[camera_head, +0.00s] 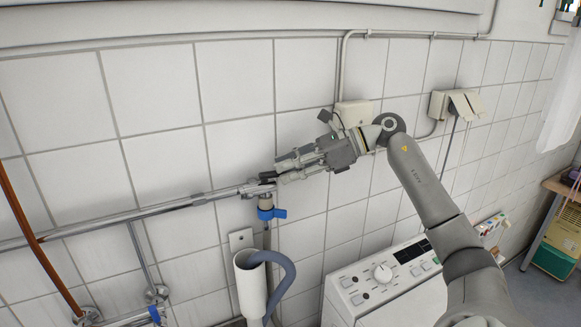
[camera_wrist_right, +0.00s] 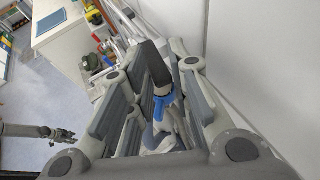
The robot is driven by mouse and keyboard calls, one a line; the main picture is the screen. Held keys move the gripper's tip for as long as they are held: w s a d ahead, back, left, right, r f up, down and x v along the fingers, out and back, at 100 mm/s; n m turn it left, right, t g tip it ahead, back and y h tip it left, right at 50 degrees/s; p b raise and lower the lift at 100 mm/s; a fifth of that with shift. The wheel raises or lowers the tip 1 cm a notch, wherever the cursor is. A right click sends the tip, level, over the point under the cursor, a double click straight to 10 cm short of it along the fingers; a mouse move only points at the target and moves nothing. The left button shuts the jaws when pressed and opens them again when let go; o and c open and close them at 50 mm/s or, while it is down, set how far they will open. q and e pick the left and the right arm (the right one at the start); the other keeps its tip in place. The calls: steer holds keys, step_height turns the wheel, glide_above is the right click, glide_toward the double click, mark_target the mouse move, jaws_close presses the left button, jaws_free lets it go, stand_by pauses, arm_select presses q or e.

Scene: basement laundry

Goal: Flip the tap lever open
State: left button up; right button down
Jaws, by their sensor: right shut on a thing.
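A metal tap (camera_head: 266,197) with a blue part (camera_head: 272,213) sits on the wall pipe. A short dark lever (camera_head: 267,178) shows at its top. My right gripper (camera_head: 279,172) reaches in from the right and is shut on the dark lever. In the right wrist view the dark lever (camera_wrist_right: 155,66) stands between the finger pads, with the blue part (camera_wrist_right: 163,104) beyond it. The fingers partly hide the tap body. My left gripper (camera_wrist_right: 62,134) shows small at the left of the right wrist view; its opening is too small to tell.
A white washing machine (camera_head: 385,279) stands below at the right. A white drain pipe (camera_head: 250,284) with a grey hose (camera_head: 287,272) is below the tap. A metal pipe (camera_head: 120,216) runs along the tiled wall. Sockets (camera_head: 455,104) are at the upper right.

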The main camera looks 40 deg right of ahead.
steer(key=shift+r, duration=0.1)
steer(key=c, duration=1.4)
jaws_free()
steer(key=shift+w, duration=0.15)
steer(key=shift+o, duration=0.2)
steer(key=v, duration=1.2)
